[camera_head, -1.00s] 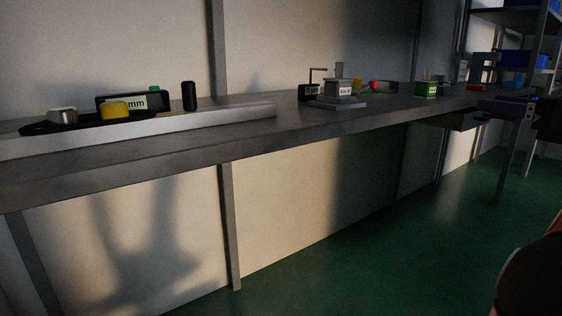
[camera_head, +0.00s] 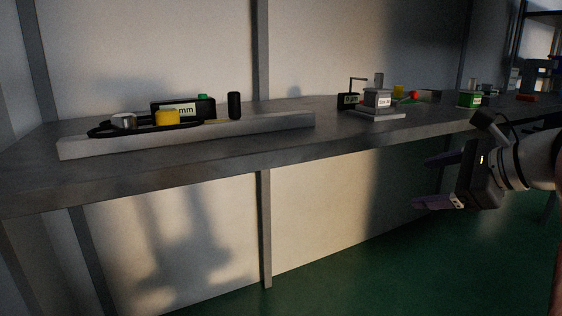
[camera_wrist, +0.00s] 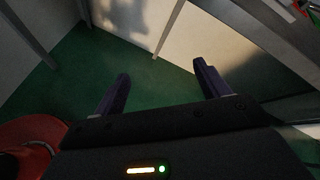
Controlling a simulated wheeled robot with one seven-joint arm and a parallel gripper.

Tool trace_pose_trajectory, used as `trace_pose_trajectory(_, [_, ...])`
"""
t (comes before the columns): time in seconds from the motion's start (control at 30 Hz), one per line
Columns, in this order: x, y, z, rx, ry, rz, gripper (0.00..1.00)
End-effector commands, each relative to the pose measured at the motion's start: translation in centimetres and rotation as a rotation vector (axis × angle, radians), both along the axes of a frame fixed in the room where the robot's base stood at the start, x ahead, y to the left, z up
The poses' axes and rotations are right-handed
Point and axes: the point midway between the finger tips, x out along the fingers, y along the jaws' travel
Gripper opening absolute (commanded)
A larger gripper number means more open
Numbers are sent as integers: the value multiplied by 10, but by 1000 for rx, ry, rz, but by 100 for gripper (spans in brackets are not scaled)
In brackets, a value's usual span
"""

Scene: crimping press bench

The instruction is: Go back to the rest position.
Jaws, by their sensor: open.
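My gripper (camera_head: 436,181) is at the right of the head view, in front of the bench's front edge and lower than its top. Its two dark purple fingers point left and stand apart with nothing between them. The wrist view also shows the fingers of my gripper (camera_wrist: 161,88), spread and empty, over the green floor (camera_wrist: 75,88). The rest position itself is not marked in either view.
The grey bench (camera_head: 200,168) runs along the wall. A raised plate (camera_head: 270,124) carries a yellow block (camera_head: 170,117), a black cylinder (camera_head: 234,105) and a black display box (camera_head: 183,108). A small grey press-like device (camera_head: 377,102) stands farther right. The floor below is clear.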

Motion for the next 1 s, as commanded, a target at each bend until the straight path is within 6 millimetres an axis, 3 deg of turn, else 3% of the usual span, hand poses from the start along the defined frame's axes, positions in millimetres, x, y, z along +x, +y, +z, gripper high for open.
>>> trace_pose_trajectory(0.03, [-8, 36, -13, -131, 14, 100, 74])
trace_pose_trajectory(0.1, [-25, 76, -43, -363, 22, 266, 74])
trace_pose_trajectory(0.2, [-61, 119, -88, -720, 3, 556, 74])
trace_pose_trajectory(0.3, [-96, 142, -125, -1055, -55, 856, 74])
trace_pose_trajectory(0.43, [-129, 152, -159, -1395, -150, 1185, 74])
trace_pose_trajectory(0.6, [-145, 154, -179, -1621, -232, 1411, 74])
trace_pose_trajectory(1.0, [-147, 153, -183, -1651, -241, 1443, 74])
